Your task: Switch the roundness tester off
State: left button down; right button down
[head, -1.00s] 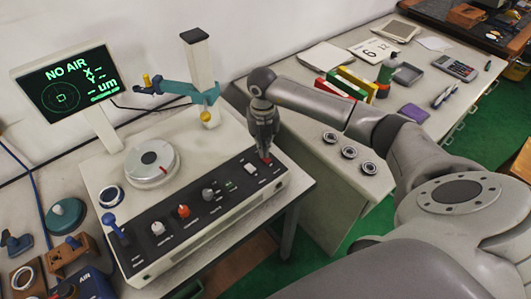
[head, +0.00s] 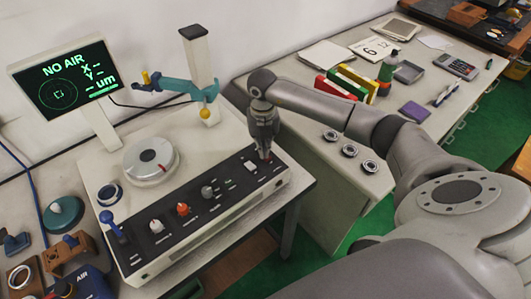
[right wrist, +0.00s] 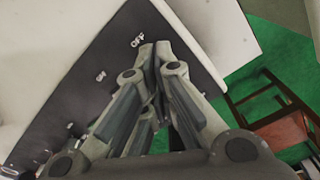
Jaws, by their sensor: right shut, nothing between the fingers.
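The roundness tester (head: 105,178) stands on the bench with a round turntable (head: 150,161), a column with a teal probe arm (head: 180,88), and a dark front panel (head: 207,205). Its screen (head: 66,81) is lit and reads "NO AIR", X, Y and um with dashes. My right gripper (head: 265,157) is shut and empty, pointing down at the panel's right end. In the right wrist view its fingertips (right wrist: 155,48) are together beside the "OFF" label (right wrist: 138,40). The fingers hide the switch there, and I cannot tell whether they touch it. My left gripper is not in view.
A blue lever (head: 108,219), a red knob (head: 182,209) and other knobs sit on the panel. Several bearing rings (head: 349,150) lie on the right bench. Blue fixtures (head: 90,284) crowd the lower left. A gap with green floor lies right of the tester's bench.

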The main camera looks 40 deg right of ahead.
jog(key=shift+s+f, duration=0.1)
jog(key=shift+f, duration=0.3)
jog(key=shift+r, duration=0.15)
jog(key=shift+r+p, duration=0.55)
jog(key=shift+r, duration=0.35)
jog(key=shift+r+p, duration=1.65)
jog(key=shift+r, duration=0.85)
